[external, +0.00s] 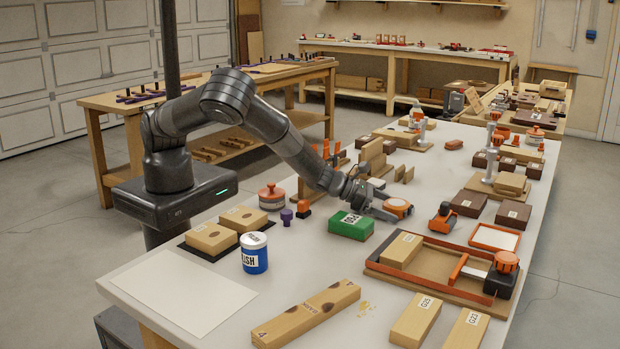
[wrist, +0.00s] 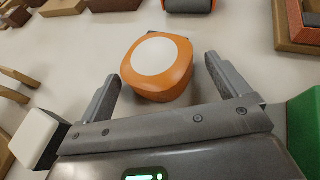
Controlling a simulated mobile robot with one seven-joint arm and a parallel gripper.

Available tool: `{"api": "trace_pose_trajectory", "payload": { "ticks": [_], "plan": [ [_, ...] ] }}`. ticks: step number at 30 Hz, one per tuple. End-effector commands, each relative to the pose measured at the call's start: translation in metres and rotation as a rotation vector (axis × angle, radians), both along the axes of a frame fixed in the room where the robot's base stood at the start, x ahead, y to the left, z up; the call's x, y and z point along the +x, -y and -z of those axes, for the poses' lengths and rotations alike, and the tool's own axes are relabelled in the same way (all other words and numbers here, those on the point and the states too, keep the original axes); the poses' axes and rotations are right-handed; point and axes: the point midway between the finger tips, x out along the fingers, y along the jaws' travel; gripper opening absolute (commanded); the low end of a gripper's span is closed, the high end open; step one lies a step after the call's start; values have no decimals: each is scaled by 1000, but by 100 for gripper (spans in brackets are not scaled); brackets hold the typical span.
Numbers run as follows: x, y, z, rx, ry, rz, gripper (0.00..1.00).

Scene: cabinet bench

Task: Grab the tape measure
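The tape measure (external: 399,207) is a rounded orange case with a pale round face, lying on the white bench top. In the wrist view the tape measure (wrist: 158,62) sits ahead of my gripper (wrist: 162,70), with its near part between the two fingertips. My gripper (external: 386,207) is low over the bench, open and empty. A gap shows between the tape measure and each finger, wider on the right.
A green box (external: 351,224) stands close beside my gripper, at right in the wrist view (wrist: 305,125). An orange and black tool (external: 441,218) lies just beyond the tape measure. A wooden tray with orange edging (external: 425,285) is nearer the camera. Wooden blocks (external: 375,155) stand behind.

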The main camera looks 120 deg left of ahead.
Motion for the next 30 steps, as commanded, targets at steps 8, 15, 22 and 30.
{"api": "trace_pose_trajectory", "payload": {
  "ticks": [8,15,22,30],
  "plan": [
    [0,0,0,0,0,0,70],
    [0,0,0,0,0,0,50],
    [0,0,-1,0,1,0,41],
    [0,0,-7,0,3,0,41]
  ]
}}
